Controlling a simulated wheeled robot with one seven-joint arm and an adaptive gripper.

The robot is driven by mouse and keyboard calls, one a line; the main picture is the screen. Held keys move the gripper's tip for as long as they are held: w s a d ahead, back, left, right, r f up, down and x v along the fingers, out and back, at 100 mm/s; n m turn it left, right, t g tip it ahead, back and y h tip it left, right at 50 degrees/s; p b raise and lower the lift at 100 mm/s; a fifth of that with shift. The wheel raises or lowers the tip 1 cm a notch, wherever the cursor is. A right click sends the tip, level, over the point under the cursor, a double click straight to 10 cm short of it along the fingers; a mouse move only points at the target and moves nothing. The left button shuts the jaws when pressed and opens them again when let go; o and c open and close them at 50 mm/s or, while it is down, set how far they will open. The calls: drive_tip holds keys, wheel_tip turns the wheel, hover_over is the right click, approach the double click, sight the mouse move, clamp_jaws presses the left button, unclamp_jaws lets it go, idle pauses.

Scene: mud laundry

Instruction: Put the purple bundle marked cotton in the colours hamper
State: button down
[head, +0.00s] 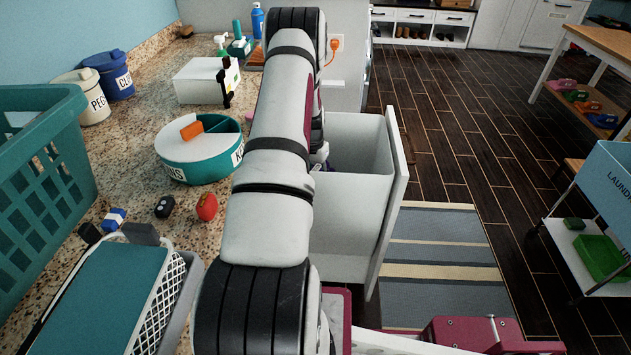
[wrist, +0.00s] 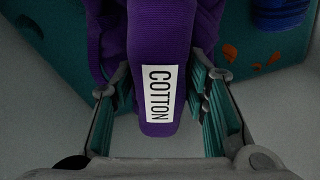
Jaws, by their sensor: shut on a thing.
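The purple ribbed bundle (wrist: 180,60) has a white label reading COTTON and fills the middle of the wrist view. My gripper (wrist: 160,88) is shut on it, one finger on each side. In the head view my arm hides most of the gripper; a small bit of purple shows beside the arm at the open white pull-out bin (head: 347,215). In the wrist view, pale surfaces and a teal thing with orange patches (wrist: 262,50) lie behind the bundle. No label reading colours is legible, so I cannot tell which container is the colours hamper.
A teal basket (head: 35,190), a round teal-and-white tub (head: 196,162), a white box (head: 200,82) and small items crowd the granite counter left of my arm. A striped rug (head: 440,265) lies right of the bin. A blue laundry cart (head: 605,190) stands far right.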

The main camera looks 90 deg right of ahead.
drive_tip(key=shift+f, duration=1.55)
drive_tip(key=shift+f, duration=0.15)
drive_tip(key=c, duration=0.9)
unclamp_jaws()
drive_tip(key=shift+c, duration=0.2)
drive_tip(key=r, duration=0.4)
drive_tip(key=a+r, duration=0.1)
drive_tip(key=r, duration=0.7)
drive_tip(key=shift+w+a+r, duration=0.1)
drive_tip(key=shift+w+a, duration=0.1)
drive_tip(key=shift+w, duration=0.05)
drive_tip(key=shift+r+p, duration=0.1)
drive_tip(key=shift+p, duration=0.2)
